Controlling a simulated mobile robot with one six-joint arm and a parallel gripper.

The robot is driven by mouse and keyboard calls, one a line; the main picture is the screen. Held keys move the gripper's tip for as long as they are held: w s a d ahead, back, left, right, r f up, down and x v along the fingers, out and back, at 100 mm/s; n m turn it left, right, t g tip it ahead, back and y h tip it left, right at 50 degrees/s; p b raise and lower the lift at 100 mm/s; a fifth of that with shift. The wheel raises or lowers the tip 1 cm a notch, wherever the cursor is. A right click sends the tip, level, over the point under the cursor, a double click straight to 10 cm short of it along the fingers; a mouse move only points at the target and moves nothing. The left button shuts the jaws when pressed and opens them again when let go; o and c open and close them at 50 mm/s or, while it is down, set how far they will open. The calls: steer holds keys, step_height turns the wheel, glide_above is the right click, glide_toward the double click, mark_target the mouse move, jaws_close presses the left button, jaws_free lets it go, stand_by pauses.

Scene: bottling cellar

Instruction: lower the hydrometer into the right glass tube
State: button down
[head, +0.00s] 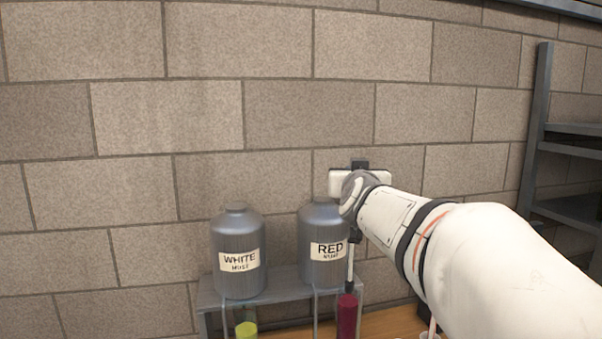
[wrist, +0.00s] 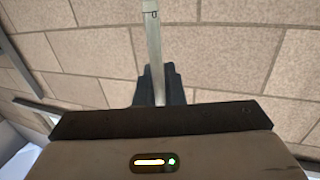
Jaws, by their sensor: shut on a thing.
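My gripper (head: 355,236) is shut on the hydrometer (head: 350,268), a thin pale rod hanging roughly upright below the jaws. In the wrist view the hydrometer (wrist: 154,45) stands between the dark fingers (wrist: 158,88). The right glass tube (head: 347,318) holds dark red liquid, below the RED jug. The hydrometer's lower end lines up with the top of the red column; I cannot tell whether it is inside the tube. The left glass tube (head: 246,328) holds yellow-green liquid. Both tubes' lower parts are cut off by the picture edge.
Grey jugs labelled WHITE (head: 238,255) and RED (head: 322,248) stand on a grey metal stand (head: 273,292) behind the tubes. A block wall (head: 210,110) is behind. A dark metal rack (head: 540,130) stands at the right. A strip of wooden surface (head: 390,323) shows below.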

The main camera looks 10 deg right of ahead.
mark_target(352, 247)
steer(key=shift+f, duration=0.15)
stand_by(0.4)
steer(key=shift+f+b, duration=1.35)
steer(key=shift+b, duration=0.05)
steer(key=shift+f, duration=0.15)
steer(key=shift+f+b, duration=5.85)
steer(key=shift+f, duration=0.55)
